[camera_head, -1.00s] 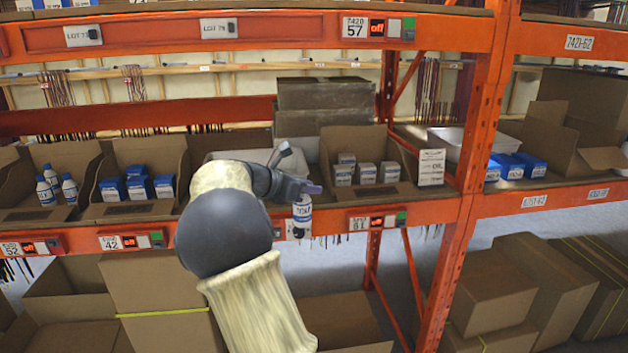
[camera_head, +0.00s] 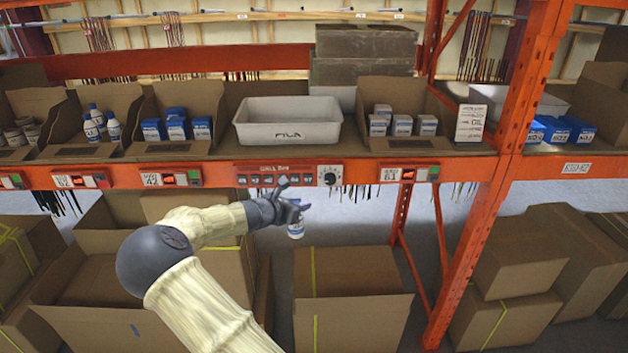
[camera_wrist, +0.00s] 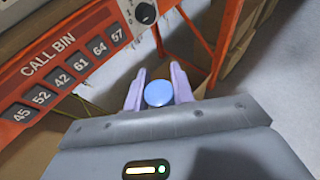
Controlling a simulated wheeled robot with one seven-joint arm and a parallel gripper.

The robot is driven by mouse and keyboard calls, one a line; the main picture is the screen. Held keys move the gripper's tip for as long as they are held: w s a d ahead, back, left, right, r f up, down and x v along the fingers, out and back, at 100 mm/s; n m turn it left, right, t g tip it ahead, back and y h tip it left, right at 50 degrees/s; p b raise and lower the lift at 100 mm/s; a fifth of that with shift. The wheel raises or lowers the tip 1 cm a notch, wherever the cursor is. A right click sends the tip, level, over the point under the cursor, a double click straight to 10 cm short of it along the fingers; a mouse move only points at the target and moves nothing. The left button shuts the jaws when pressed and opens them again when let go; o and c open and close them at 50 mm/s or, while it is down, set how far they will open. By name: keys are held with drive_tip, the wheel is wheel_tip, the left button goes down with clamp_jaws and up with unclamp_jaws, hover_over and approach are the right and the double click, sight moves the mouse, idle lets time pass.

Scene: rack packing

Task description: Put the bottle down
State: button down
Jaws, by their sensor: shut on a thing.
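A white bottle with a blue label (camera_head: 296,229) hangs upright below my gripper (camera_head: 297,206) in the head view. In the wrist view its round blue cap (camera_wrist: 159,93) sits between the two pale purple fingers of my gripper (camera_wrist: 160,88), which is shut on it. The bottle is in the air in front of the orange shelf beam, lower than the shelf surface. Nothing touches it from below. The wrist view hides the bottle's body under the cap.
A white bin (camera_head: 288,130) stands on the shelf behind the gripper. Cardboard bins hold white bottles (camera_head: 103,124), blue boxes (camera_head: 177,127) and white boxes (camera_head: 402,123). A call panel (camera_head: 290,175) is on the orange beam. An open carton (camera_head: 352,318) stands below.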

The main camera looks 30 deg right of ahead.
drive_tip(key=s+a+f+n+t+y+b, duration=0.15)
drive_tip(key=a+f, duration=0.45)
drive_tip(key=f, duration=0.6)
drive_tip(key=s+a+f+n+t+y+b, duration=0.1)
drive_tip(key=s+a+f+n+t+y, duration=0.35)
drive_tip(key=f, duration=0.75)
drive_tip(key=a+f+n+b, duration=0.1)
drive_tip(key=a+f, duration=0.7)
drive_tip(key=f, duration=0.3)
drive_tip(key=s+f+n+t+y+b, duration=0.1)
drive_tip(key=s+f+n+y, duration=0.1)
drive_tip(key=s, duration=0.4)
drive_tip(key=s+f+n+y+b, duration=0.2)
drive_tip(key=s+n+y, duration=0.2)
drive_tip(key=s, duration=0.2)
drive_tip(key=shift+d+f+t, duration=0.2)
drive_tip(key=shift+d+t, duration=0.2)
